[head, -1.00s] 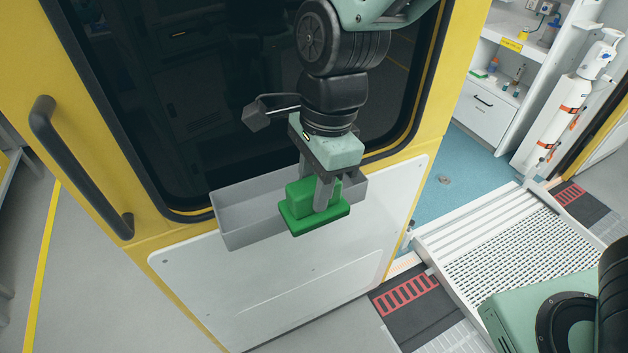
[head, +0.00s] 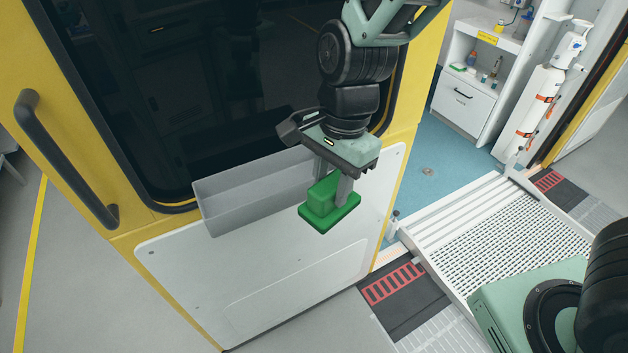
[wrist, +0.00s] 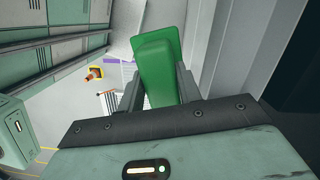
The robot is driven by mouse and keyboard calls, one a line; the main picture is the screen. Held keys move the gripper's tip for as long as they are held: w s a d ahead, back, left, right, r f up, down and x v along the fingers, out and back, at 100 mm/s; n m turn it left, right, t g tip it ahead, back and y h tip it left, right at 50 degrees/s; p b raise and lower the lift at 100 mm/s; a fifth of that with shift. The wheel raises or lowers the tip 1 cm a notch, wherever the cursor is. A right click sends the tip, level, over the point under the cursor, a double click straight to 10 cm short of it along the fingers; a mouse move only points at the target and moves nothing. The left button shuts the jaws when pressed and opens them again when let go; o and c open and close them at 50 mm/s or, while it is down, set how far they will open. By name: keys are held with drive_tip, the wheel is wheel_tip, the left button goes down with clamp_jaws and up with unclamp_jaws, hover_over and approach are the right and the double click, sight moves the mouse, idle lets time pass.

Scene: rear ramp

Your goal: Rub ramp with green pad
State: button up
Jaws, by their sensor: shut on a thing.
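My gripper (head: 333,186) is shut on the green pad (head: 326,217), with a finger on either side of the pad's raised block. The pad has a wider flat base below the block. It hangs in the air in front of the white door panel, by the right end of the grey tray. In the wrist view the green pad (wrist: 156,60) sits between the two fingers. The ramp (head: 500,232) is a light, perforated plate with a ribbed upper end, at the right of the head view. The pad is apart from it, to its left.
The open grey tray (head: 215,222) is fixed to the yellow door, below the dark window. A black handle (head: 60,155) stands out at the left. A white gas cylinder (head: 527,115) and a shelf unit (head: 462,103) stand inside, beyond blue floor (head: 428,150).

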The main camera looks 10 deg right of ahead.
drive_tip(key=w+d+f+n, duration=0.2)
drive_tip(key=d+f+n, duration=0.2)
drive_tip(key=d, duration=0.3)
drive_tip(key=w+d+f+n+h, duration=0.1)
drive_tip(key=w+d+f+n, duration=0.2)
drive_tip(key=d+f, duration=0.2)
drive_tip(key=w+d+f+n, duration=0.3)
drive_tip(key=d+f+n, duration=0.1)
drive_tip(key=d, duration=0.5)
drive_tip(key=shift+w+f+n+g+h, duration=0.15)
drive_tip(key=shift+w+n+g+h, duration=0.15)
drive_tip(key=shift+g, duration=0.1)
